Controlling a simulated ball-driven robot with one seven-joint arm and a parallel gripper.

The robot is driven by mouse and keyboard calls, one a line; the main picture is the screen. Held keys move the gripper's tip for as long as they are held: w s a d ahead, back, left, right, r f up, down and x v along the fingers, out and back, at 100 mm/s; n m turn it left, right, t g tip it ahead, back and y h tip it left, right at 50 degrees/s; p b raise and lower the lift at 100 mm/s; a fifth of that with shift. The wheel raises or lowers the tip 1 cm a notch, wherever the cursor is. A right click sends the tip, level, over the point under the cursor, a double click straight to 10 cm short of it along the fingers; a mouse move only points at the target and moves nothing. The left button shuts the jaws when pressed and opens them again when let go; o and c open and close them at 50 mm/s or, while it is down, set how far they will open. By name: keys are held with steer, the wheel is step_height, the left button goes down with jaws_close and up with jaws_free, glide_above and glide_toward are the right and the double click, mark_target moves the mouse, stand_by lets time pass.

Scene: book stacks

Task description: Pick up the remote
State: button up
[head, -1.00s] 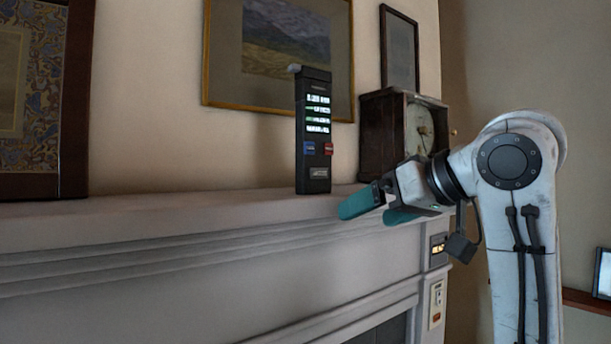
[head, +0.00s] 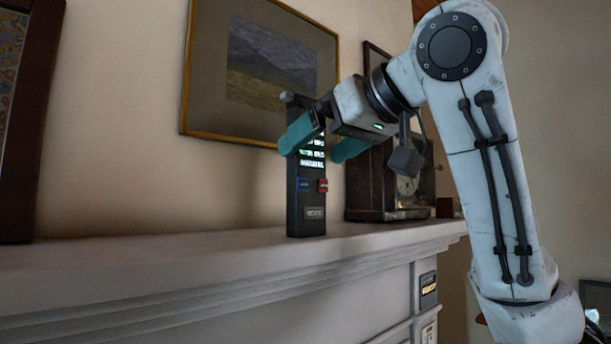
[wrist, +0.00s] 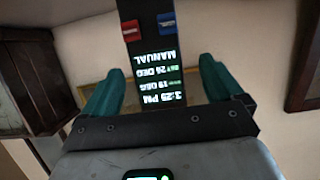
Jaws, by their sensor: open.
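The remote (head: 306,197) is a tall black handset with a lit screen and blue and red buttons. It stands upright on the mantel shelf (head: 150,262) in the head view. My gripper (head: 322,147) has teal fingers and is open at the upper part of the remote, covering some of its top. In the wrist view the remote (wrist: 155,50) appears upside down between the two spread fingers of my gripper (wrist: 160,88). I see a gap on each side of it, so it is not gripped.
A dark wooden clock (head: 375,185) stands on the mantel just right of the remote. A gold-framed picture (head: 262,70) hangs on the wall behind. The mantel to the left of the remote is clear.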

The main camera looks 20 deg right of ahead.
mark_target(312, 147)
steer(key=shift+r+p+x, duration=0.15)
steer(key=shift+p+x, duration=0.15)
steer(key=shift+x, duration=1.05)
steer(key=shift+r+p+x, duration=0.15)
steer(key=shift+p+x, duration=0.1)
steer(key=shift+x, duration=1.1)
steer(key=shift+w+d, duration=0.1)
steer(key=shift+d, duration=0.05)
steer(key=shift+c, duration=0.2)
steer(key=c, duration=1.1)
steer(key=shift+r, duration=0.1)
